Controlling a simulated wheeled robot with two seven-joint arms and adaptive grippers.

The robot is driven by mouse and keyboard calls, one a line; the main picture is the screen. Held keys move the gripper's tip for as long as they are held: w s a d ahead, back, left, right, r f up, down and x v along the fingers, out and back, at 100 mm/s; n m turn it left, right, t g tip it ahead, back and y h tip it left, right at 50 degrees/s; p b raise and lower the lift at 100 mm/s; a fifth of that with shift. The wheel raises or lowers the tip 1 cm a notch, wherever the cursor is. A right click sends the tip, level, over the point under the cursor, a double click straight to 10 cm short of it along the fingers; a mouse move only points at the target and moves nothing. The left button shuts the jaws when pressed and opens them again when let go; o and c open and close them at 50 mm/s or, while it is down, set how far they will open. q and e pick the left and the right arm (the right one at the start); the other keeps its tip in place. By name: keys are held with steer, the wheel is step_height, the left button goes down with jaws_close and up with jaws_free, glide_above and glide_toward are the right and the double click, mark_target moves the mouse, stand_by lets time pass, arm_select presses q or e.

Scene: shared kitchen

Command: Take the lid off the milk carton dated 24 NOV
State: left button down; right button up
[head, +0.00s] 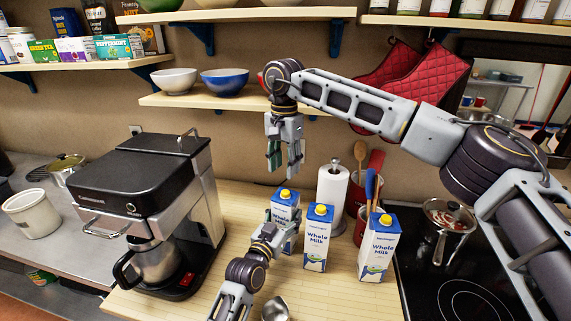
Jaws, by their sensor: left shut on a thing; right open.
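Three blue and white milk cartons with yellow lids stand on the wooden counter: a left carton (286,209), a middle carton (317,243) and a right carton (378,250). No date is readable on any of them at this size. My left gripper (284,236) is shut on the left carton, low on its body, and hides part of its front. The left carton's yellow lid (285,193) is on. My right gripper (284,172) is open and empty, pointing down above that lid, apart from it.
A coffee machine (150,190) stands to the left. A paper towel roll (332,190) and a red utensil holder (361,228) stand behind the cartons. A stove with a pot (446,222) is at right. A shelf with bowls (224,80) is above.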

steer(key=m, duration=0.3)
steer(key=shift+s+a+m, duration=0.15)
steer(key=shift+m, duration=0.25)
steer(key=m, duration=0.4)
steer(key=shift+s+a, duration=0.15)
steer(key=shift+w+d+n, duration=0.15)
steer(key=shift+n, duration=5.65)
steer(key=shift+w+d+n, duration=0.15)
steer(key=shift+d+n, duration=0.05)
steer(key=shift+n, duration=5.6)
steer(key=shift+w+d+n, duration=0.15)
steer(key=shift+n, duration=5.65)
